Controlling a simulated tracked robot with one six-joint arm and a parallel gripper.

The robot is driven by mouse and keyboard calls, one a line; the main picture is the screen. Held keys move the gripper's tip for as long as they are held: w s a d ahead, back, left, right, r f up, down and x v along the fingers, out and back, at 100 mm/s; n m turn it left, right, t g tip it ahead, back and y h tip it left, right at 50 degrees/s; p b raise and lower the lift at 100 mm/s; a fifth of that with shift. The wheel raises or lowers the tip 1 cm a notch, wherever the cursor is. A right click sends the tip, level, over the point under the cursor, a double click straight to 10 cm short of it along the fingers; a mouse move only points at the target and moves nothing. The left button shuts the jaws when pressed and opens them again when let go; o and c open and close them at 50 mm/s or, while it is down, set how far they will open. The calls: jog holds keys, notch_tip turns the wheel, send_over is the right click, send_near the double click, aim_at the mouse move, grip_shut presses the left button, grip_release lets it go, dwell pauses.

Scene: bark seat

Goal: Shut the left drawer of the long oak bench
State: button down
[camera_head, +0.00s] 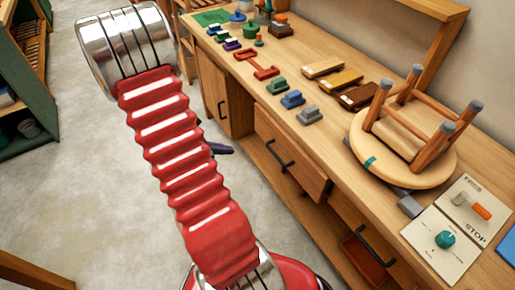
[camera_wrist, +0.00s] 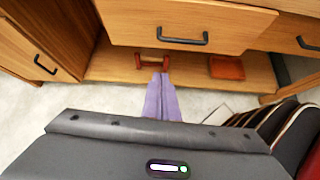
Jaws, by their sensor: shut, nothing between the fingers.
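The long oak bench (camera_head: 330,140) runs along the wall on the right in the head view. Its left drawer (camera_head: 294,152) stands out from the bench front, partly open. In the wrist view the left drawer's front (camera_wrist: 225,22) is at the top, with a dark bar handle (camera_wrist: 170,40). My gripper (camera_wrist: 163,80) has purple fingers pressed together and empty. They point at the bench from below and in front of the drawer handle, apart from it as far as I can tell. In the head view my gripper (camera_head: 221,149) shows partly behind my red arm.
An upside-down stool (camera_head: 405,150), cards (camera_head: 445,240) and small blocks (camera_head: 292,100) lie on the benchtop. A cupboard door (camera_head: 213,95) is left of the drawer. A lower shelf holds a reddish tray (camera_wrist: 227,67). Floor (camera_head: 80,200) in front is clear.

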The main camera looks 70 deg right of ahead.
jog(key=shift+s+d+f+n, duration=0.2)
jog(key=shift+s+d+f, duration=0.15)
jog(key=shift+f, duration=0.15)
jog(key=shift+s+d+f+n, duration=0.2)
jog(key=shift+s+d+f, duration=0.1)
jog(key=shift+f, duration=0.15)
jog(key=s+d+f, duration=0.5)
jog(key=s+d, duration=0.2)
jog(key=d, duration=0.1)
jog(key=shift+s+d+f, duration=0.25)
jog(key=shift+s+d, duration=0.1)
jog(key=shift+d, duration=0.1)
